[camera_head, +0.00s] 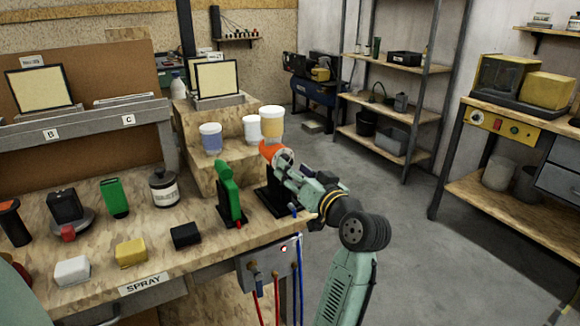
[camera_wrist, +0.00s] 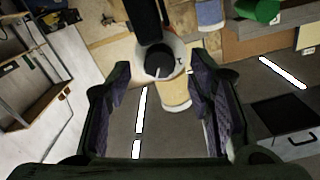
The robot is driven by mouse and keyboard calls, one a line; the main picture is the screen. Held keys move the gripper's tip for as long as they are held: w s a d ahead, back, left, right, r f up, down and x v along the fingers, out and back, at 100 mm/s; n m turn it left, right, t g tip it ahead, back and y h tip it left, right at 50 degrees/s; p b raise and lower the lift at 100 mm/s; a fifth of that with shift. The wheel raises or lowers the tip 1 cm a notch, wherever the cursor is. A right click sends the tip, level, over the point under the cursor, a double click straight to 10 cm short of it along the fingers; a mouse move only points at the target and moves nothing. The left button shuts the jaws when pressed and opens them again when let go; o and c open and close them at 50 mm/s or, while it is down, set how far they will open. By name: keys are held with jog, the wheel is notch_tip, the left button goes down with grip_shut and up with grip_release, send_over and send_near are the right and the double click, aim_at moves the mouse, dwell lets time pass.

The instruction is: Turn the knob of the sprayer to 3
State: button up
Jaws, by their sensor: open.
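The sprayer (camera_head: 271,148) is orange and stands in a black holder at the right end of the workbench, with a cup of yellow contents above it. Its round pale dial (camera_head: 284,157) faces my gripper. In the wrist view, the black knob (camera_wrist: 158,64) sits at the centre of the pale dial, with a short white pointer toward the picture's bottom. The dial's numbers are too small to read. My gripper (camera_wrist: 161,84) is open, its fingers to either side of the knob in the picture. It shows close to the dial in the head view (camera_head: 293,170); I cannot tell contact.
A green sprayer (camera_head: 229,192) stands in a holder left of the orange one. Several lidded cups, including a blue one (camera_head: 210,137), stand on a wooden step behind. A control box (camera_head: 268,268) with hoses hangs on the bench's front. The floor (camera_head: 440,265) at right is clear.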

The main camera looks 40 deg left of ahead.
jog(key=v, duration=0.9)
